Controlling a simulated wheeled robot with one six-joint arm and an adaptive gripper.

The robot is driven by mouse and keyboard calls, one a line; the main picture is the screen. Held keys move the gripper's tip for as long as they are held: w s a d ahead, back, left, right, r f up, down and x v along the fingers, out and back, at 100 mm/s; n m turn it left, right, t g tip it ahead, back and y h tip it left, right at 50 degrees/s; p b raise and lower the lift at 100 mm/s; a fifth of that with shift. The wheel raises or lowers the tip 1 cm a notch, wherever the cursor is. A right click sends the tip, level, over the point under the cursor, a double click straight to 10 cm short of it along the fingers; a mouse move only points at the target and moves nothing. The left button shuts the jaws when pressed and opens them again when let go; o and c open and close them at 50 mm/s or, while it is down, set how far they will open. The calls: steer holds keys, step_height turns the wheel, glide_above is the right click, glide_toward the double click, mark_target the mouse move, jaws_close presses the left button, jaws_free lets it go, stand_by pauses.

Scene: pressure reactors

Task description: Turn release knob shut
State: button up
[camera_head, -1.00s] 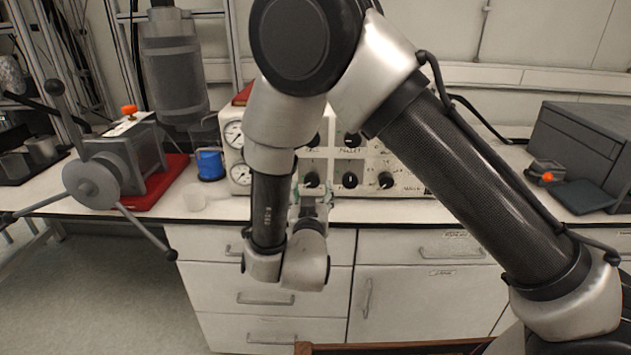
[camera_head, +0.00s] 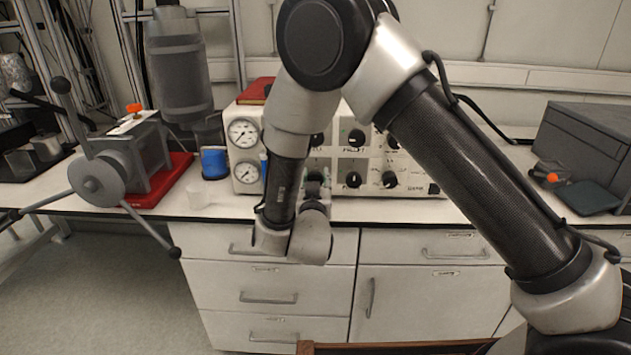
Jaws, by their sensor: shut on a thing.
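The white control panel (camera_head: 380,162) stands on the bench with two gauges and rows of black knobs. My gripper (camera_head: 314,178) is in front of its lower left knob, seen from behind and partly covered by my wrist. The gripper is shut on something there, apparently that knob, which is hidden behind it. The lower middle knob (camera_head: 353,180) and lower right knob (camera_head: 390,180) are in plain view. The labels are too small to read surely, so I cannot tell which is the release knob.
A grey reactor with a spoked handle (camera_head: 97,182) stands on a red base at left. A blue container (camera_head: 213,163) and a small clear beaker (camera_head: 197,196) stand left of the panel. A dark grey box (camera_head: 590,145) is at right. White drawers (camera_head: 290,300) are below the bench.

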steer(key=shift+m, duration=0.3)
steer(key=m, duration=1.1)
steer(key=shift+m, duration=0.4)
steer(key=m, duration=1.1)
steer(key=shift+f+m, duration=0.1)
steer(key=shift+m, duration=0.3)
steer(key=o, duration=1)
steer(key=shift+o, duration=0.2)
